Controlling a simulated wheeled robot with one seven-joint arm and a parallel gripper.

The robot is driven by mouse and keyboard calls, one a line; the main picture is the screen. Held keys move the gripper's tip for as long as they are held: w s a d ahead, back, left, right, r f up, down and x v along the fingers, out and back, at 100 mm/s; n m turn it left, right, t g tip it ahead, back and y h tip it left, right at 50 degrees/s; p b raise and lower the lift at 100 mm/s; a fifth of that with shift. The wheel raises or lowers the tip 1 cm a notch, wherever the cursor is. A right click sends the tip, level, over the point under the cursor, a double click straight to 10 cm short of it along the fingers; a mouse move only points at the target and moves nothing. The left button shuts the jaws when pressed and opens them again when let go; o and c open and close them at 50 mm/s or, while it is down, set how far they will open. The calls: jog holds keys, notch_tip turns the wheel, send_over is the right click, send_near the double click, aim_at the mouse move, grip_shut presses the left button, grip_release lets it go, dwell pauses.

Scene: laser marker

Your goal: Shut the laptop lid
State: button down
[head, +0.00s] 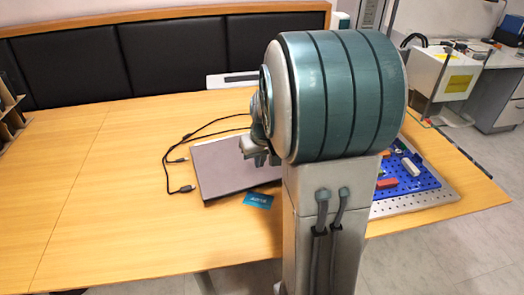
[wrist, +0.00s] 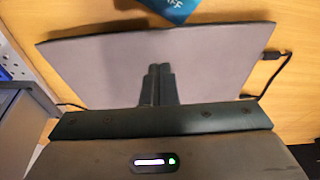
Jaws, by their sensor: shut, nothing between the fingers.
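The laptop (head: 225,170) lies on the wooden table as a flat grey slab, and no keyboard or screen shows. Its lid appears to be down flat on the base. My arm hides its right part in the head view. In the wrist view its plain grey top (wrist: 100,70) fills much of the picture. My gripper (head: 262,160) is shut and empty, pointing down over the laptop's top. Its fingertips (wrist: 160,70) sit together over the middle of the lid. I cannot tell whether they touch it.
A teal card (head: 258,200) lies by the laptop's near edge. Black cables (head: 168,168) run on its left. A blue board (head: 420,180) with small coloured parts is at the right. The table's left side is clear.

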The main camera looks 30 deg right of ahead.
aim_at(259, 180)
jog(key=x, duration=0.2)
jog(key=s+x, duration=0.1)
jog(key=x, duration=0.2)
jog(key=shift+f+b, duration=0.35)
jog(key=shift+f, duration=0.15)
